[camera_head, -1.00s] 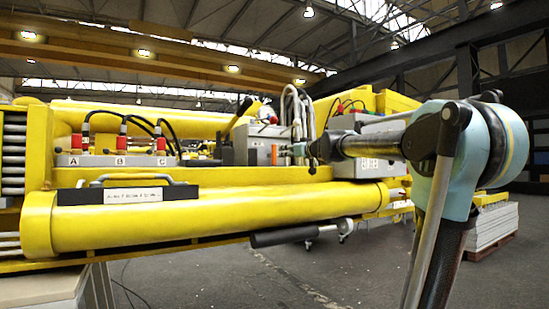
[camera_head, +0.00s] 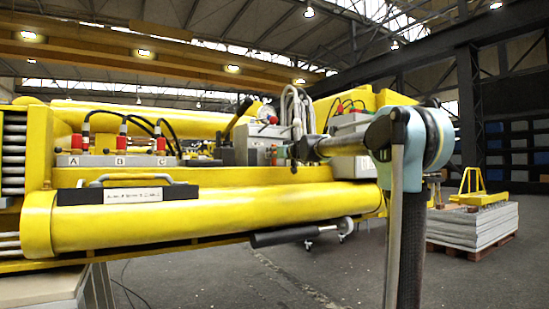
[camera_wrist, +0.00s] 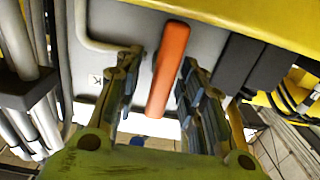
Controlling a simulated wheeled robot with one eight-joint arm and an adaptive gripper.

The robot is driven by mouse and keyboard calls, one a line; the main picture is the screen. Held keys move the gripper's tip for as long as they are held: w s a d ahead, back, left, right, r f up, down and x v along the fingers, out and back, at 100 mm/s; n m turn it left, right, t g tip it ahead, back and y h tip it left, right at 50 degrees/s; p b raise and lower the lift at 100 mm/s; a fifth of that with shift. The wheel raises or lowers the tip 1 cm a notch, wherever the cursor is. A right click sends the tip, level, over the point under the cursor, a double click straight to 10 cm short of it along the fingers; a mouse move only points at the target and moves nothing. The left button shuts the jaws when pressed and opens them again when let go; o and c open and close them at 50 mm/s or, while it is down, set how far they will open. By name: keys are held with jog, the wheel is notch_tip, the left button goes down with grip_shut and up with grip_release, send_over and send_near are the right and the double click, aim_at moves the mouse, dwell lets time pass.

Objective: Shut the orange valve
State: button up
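The orange valve (camera_wrist: 168,72) is a bar-shaped handle on a grey panel (camera_wrist: 212,42) in the wrist view, running almost upright with a slight tilt. My gripper (camera_wrist: 158,78) is open, with one finger to the left of the handle and one to the right. A gap shows on both sides, so neither finger appears to touch it. In the head view my gripper (camera_head: 286,152) is at the side of a grey box (camera_head: 258,143) on the yellow boom. I cannot make out the orange valve there.
Grey hoses (camera_head: 297,108) rise close behind my gripper, and show at the left in the wrist view (camera_wrist: 38,95). A yellow cylinder (camera_head: 215,213) runs along the front below. Red-capped fittings (camera_head: 122,142) stand at the left.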

jog(key=shift+w+a, duration=0.1)
jog(key=shift+w, duration=0.05)
grip_shut()
dwell(0.4)
jog(key=m, duration=0.4)
jog(key=shift+w+d+m, duration=0.15)
jog(key=shift+d+m, duration=0.05)
jog(key=shift+m, duration=0.1)
jog(key=m, duration=0.4)
jog(key=shift+w+d+f+m, duration=0.1)
jog(key=shift+d+m, duration=0.05)
jog(key=shift+m, duration=0.15)
jog(key=m, duration=0.4)
jog(key=shift+d+f, duration=0.15)
jog(key=shift+f, duration=0.05)
jog(key=shift+f+m, duration=0.2)
jog(key=shift+m, duration=2.2)
